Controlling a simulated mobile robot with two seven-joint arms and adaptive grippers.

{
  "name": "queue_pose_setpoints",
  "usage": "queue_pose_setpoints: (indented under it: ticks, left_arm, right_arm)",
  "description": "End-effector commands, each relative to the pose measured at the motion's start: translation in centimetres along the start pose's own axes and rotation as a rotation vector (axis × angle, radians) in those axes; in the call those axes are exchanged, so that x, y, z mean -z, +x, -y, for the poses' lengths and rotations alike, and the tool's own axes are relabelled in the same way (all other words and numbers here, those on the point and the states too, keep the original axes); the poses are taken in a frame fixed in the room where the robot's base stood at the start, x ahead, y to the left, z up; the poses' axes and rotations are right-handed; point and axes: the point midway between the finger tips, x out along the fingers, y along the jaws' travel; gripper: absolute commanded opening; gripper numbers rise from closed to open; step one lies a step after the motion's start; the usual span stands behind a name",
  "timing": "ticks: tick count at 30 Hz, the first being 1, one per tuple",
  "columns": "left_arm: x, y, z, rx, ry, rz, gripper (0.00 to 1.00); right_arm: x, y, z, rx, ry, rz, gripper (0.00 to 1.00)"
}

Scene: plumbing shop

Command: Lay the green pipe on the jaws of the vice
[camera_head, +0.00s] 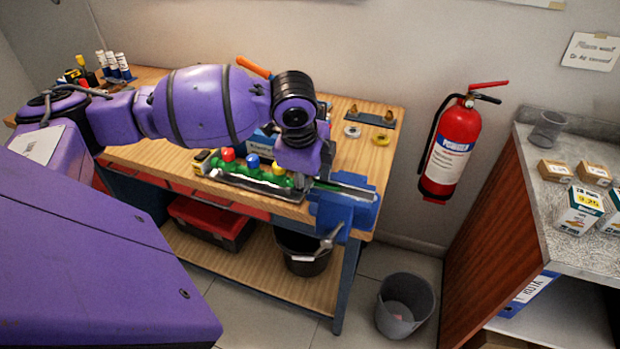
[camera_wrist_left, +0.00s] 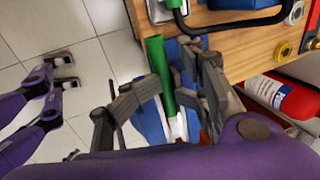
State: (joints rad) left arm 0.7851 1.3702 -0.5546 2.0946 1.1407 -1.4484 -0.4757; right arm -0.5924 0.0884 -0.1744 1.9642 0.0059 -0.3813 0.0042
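The green pipe (camera_wrist_left: 161,72) shows in the left wrist view between the fingers of my left gripper (camera_wrist_left: 173,82), which look closed against its sides. The pipe lies over the blue vice (camera_head: 345,212) at the bench's front right corner. The vice (camera_wrist_left: 150,122) also shows below the pipe in the left wrist view. I cannot tell whether the pipe touches the jaws. In the head view my left wrist hangs just left of the vice and hides the fingers. My right gripper (camera_wrist_left: 75,71) is open and empty over the floor, far from the vice.
A tray of colored-capped fittings (camera_head: 250,178) sits left of the vice on the wooden bench (camera_head: 365,155). Tape rolls (camera_head: 381,140) lie behind it. A fire extinguisher (camera_head: 452,150) hangs on the wall to the right. A grey bin (camera_head: 404,305) stands on the floor.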

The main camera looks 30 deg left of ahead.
Motion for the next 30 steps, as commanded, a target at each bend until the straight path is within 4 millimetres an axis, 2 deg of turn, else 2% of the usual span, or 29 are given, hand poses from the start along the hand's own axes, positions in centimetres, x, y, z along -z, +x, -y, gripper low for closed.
queue_pose_setpoints:
  ticks: [12,16,20,30]
  left_arm:
    - [-0.1,-0.1,0.0,0.0,0.0,0.003,0.36]
    - [-0.1,-0.7,0.1,0.003,0.0,0.003,0.36]
    - [-0.1,-2.7,0.2,0.007,0.0,0.002,0.36]
    - [0.0,-9.8,0.1,0.007,0.001,0.001,0.36]
  right_arm:
    - [0.2,0.1,0.2,0.001,0.007,-0.004,0.4]
    - [0.0,0.0,0.0,0.0,0.001,0.0,0.4]
    - [0.1,0.0,0.1,0.0,0.002,-0.001,0.4]
    - [0.1,0.0,0.1,0.0,0.003,-0.002,0.4]
